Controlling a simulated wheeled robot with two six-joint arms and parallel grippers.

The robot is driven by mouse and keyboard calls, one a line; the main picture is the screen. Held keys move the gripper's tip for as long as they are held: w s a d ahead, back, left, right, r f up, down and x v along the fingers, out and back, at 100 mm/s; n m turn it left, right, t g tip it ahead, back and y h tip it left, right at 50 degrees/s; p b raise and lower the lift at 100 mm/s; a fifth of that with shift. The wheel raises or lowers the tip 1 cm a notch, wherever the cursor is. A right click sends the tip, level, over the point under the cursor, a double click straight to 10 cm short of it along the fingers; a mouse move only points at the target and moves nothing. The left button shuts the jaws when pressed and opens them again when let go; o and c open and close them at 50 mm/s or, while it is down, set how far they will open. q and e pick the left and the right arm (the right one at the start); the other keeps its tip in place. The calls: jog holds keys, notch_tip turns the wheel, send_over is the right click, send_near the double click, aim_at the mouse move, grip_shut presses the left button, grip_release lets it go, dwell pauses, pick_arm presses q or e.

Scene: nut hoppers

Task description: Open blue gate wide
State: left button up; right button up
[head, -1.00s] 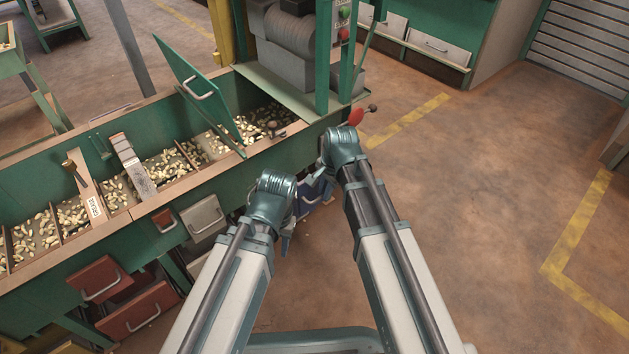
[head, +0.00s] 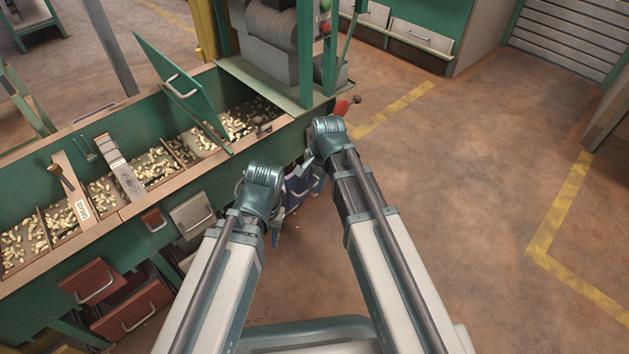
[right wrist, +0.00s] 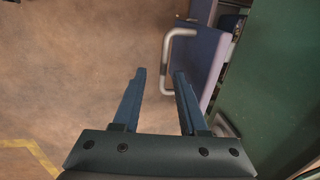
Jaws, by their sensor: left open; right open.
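The blue gate (head: 299,187) is low on the green hopper's side, partly hidden behind my arms in the head view. In the right wrist view the blue gate (right wrist: 203,58) shows its face and a bent metal handle (right wrist: 170,62). My right gripper (right wrist: 160,75) is open, with the handle just beyond its fingertips and nothing between the fingers. It appears apart from the handle, though the depth is hard to judge. My left gripper (head: 275,232) hangs below its wrist, open, beside the hopper; its fingers are small and partly hidden.
The green hopper bench (head: 215,165) holds nuts in several compartments. A grey gate (head: 192,214) and red gates (head: 92,281) are on its side. A green lid (head: 180,82) stands raised. A red knob (head: 342,107) sticks out near my right arm. The floor at right is clear.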

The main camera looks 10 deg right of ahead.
notch_tip(320, 180, up, 12)
jog(key=s+d+p, duration=0.1)
jog(key=s+p, duration=0.1)
jog(key=p, duration=0.9)
jog(key=shift+d, duration=0.25)
jog(key=s+a+n+g+h, duration=0.2)
jog(key=s+a+n+h, duration=0.15)
jog(key=s+n, duration=1.15)
notch_tip(320, 180, up, 36)
jog(key=y+p, duration=0.1)
jog(key=p, duration=3.5)
jog(key=shift+w+a, duration=0.15)
jog(key=shift+w, duration=0.1)
